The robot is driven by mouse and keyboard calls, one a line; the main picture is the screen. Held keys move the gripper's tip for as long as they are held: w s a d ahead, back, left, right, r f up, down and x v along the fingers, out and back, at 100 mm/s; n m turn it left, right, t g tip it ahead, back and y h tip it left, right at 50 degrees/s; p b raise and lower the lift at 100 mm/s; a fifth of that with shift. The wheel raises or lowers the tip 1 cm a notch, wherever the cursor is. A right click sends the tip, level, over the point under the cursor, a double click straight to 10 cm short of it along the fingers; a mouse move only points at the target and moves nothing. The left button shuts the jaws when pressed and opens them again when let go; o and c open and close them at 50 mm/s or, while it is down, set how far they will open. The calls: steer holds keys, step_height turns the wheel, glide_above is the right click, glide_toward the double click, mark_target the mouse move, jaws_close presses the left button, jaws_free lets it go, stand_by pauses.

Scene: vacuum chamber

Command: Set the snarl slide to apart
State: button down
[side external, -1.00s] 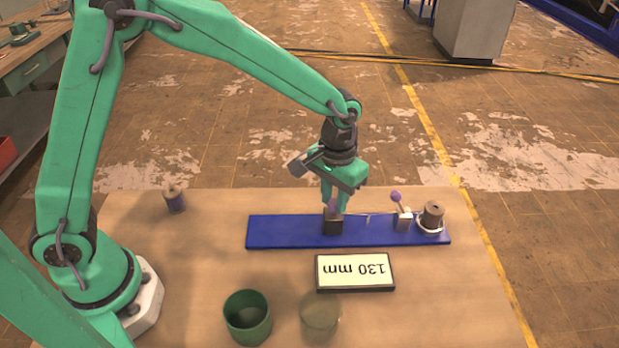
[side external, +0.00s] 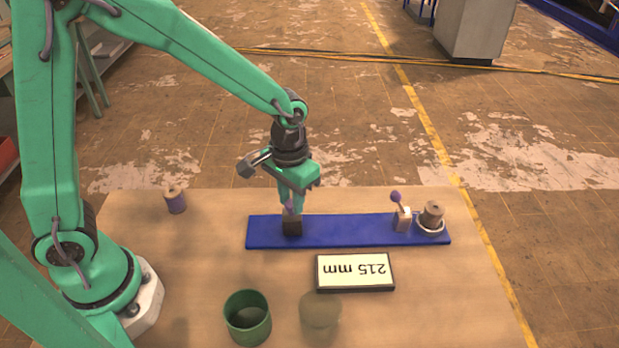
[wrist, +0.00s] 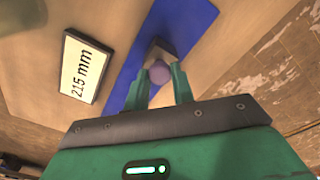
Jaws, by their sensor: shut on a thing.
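A blue rail (side external: 345,231) lies on the table. A dark slide block (side external: 292,227) with a purple knob (wrist: 159,73) stands on the rail's left part. My gripper (side external: 292,205) is shut on the knob from above; in the wrist view its green fingers stand either side of the knob. A second, pale block (side external: 403,219) with a purple ball-tipped lever (side external: 396,197) stands near the rail's right end, well apart from the dark block. A display (side external: 356,271) in front of the rail reads 215 mm, upside down in the side view. I cannot make out a thread between the blocks.
A brown spool (side external: 432,214) stands in a white ring at the rail's right end. A purple spool (side external: 175,200) stands at the table's back left. A green cup (side external: 247,317) and a tan round item (side external: 320,309) are at the front.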

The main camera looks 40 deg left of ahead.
steer(key=shift+s+a, duration=0.7)
steer(key=shift+a, duration=0.05)
steer(key=c, duration=1.2)
jaws_free()
steer(key=shift+d+r, duration=0.1)
steer(key=shift+r, duration=0.05)
steer(key=shift+r, duration=0.5)
step_height(320, 180, up, 7)
steer(key=shift+f, duration=0.2)
